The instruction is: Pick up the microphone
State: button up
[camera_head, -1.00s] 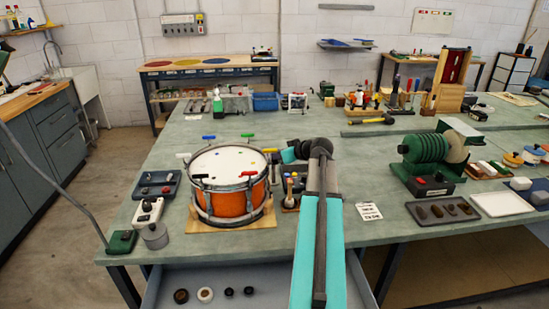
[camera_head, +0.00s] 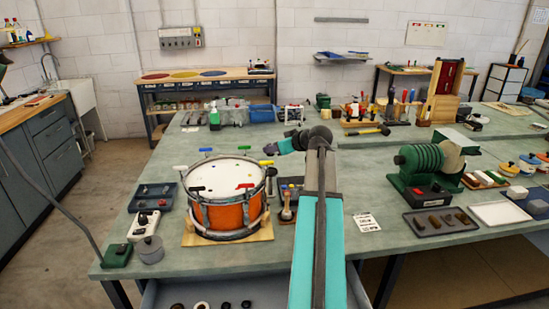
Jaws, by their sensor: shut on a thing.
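My gripper (camera_head: 271,149) is at the end of my arm, beyond the drum's right rim and above the bench. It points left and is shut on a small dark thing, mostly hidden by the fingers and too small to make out. I cannot tell from this view whether that is the microphone, and I see no other clear microphone on the bench.
An orange drum (camera_head: 228,213) stands on a wooden board left of my arm. A green base (camera_head: 117,256) with a thin curved stem is at the left edge. A green ribbed machine (camera_head: 425,165) stands at the right. The bench behind the drum is fairly clear.

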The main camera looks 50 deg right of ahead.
jog(key=shift+r, duration=1.1)
